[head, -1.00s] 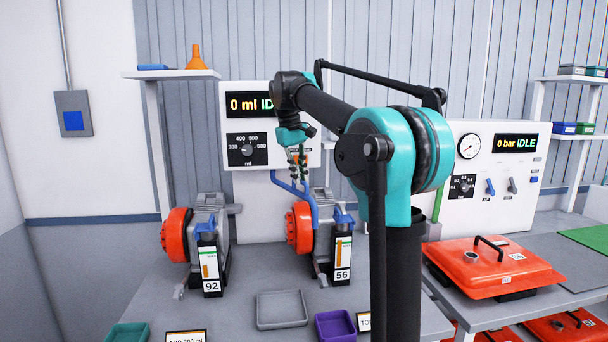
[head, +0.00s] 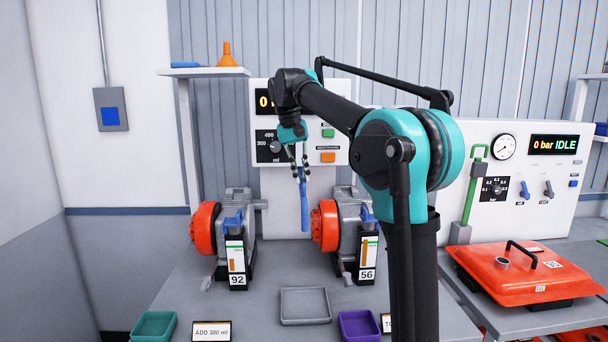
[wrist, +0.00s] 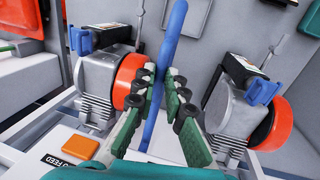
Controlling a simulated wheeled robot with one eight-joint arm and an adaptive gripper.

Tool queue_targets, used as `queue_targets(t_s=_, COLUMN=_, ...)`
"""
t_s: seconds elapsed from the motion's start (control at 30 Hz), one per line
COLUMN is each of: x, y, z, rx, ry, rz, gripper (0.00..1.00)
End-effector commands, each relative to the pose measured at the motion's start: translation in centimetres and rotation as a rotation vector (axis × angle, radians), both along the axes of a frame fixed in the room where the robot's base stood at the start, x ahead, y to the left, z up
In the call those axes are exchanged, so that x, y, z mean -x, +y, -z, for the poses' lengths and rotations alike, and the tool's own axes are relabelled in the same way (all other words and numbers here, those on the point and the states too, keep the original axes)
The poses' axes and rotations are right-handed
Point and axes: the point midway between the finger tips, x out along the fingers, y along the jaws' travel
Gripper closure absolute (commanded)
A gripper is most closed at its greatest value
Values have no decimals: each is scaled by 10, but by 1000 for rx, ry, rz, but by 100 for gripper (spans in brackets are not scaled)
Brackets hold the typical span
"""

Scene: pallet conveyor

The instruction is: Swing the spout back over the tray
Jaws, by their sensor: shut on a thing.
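The blue spout (head: 304,207) shows in front of the white dosing panel (head: 284,205), in the gap between the two grey and red machines. Its lower end stands above the bench, behind the grey tray (head: 305,321) in the head view. My gripper (head: 301,172) is shut on the spout's upper part. In the wrist view, the spout (wrist: 171,42) runs between the fingers of my gripper (wrist: 163,82). A green tray (head: 153,336) and a purple tray (head: 346,336) stand on either side of the grey one. The spout's mount is hidden from me.
The left machine (head: 238,205) has a bottle marked 92 and the right machine (head: 346,205) one marked 56, close on both sides of the spout. A green handle (head: 470,190) and an orange lidded vessel (head: 525,272) stand to the right.

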Motion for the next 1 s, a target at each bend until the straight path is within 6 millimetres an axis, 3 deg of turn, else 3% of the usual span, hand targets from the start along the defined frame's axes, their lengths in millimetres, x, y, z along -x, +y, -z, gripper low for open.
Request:
queue_targets(t_s=0.2, x=0, y=0, z=0, rx=0, ry=-2, rz=-1, gripper=100)
queue_targets(t_s=0.23, x=-1, y=0, z=0, rx=0, ry=-2, rz=-1, gripper=86)
queue_targets(t_s=0.4, x=0, y=0, z=0, rx=0, ry=-1, rz=-1, gripper=67)
queue_targets(t_s=0.77, x=0, y=1, z=-4, rx=0, ry=-1, rz=-2, gripper=67)
queue_targets(t_s=1.0, x=-1, y=8, z=-38, rx=0, ry=0, rz=-2, gripper=67)
